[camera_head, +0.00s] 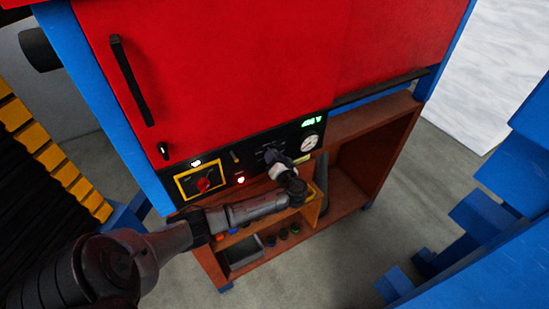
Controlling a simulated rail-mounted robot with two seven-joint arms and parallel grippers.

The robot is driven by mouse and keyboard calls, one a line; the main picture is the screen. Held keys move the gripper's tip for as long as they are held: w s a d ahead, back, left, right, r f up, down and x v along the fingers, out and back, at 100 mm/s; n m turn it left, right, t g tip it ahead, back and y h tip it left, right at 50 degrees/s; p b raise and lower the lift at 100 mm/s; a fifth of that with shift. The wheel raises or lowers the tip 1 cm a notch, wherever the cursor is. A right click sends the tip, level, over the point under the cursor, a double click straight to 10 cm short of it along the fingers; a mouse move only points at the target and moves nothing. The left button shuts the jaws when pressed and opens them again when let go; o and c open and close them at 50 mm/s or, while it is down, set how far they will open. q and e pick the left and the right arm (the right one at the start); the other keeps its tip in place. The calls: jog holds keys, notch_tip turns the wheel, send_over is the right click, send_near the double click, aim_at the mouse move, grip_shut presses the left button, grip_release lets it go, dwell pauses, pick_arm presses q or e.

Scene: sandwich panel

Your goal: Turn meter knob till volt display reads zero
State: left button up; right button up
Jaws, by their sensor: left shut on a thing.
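The volt display (312,122) glows green at the right end of the black control panel. Its text ends in V, but the digits are too small to read surely. A round white dial gauge (308,143) sits just below it. My left gripper (271,156) is at the panel, left of the gauge, reached from the lower left. It is shut on what seems to be the meter knob, which the fingers hide. My right gripper is out of view.
A red rotary switch on a yellow plate (203,184) and lit indicators sit left of my gripper. Red doors with a black handle (132,80) rise above. An open brown shelf (345,190) with small items lies below. Blue structures (500,210) stand at right, with grey floor between.

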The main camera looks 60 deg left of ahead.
pick_arm(q)
jog(key=shift+r+m, duration=0.1)
jog(key=shift+m, duration=0.2)
jog(key=shift+r+m+g+h+p, duration=0.1)
jog(key=shift+m+g+h+p, duration=0.25)
jog(key=shift+m+p, duration=2.85)
jog(key=shift+m+b, duration=0.65)
jog(key=shift+m, duration=0.15)
jog(key=o, duration=0.9)
jog(key=s+d+b, duration=0.1)
jog(key=d+b, duration=0.2)
jog(key=d, duration=1)
jog(key=shift+d+r, duration=0.4)
jog(key=shift+r, duration=0.05)
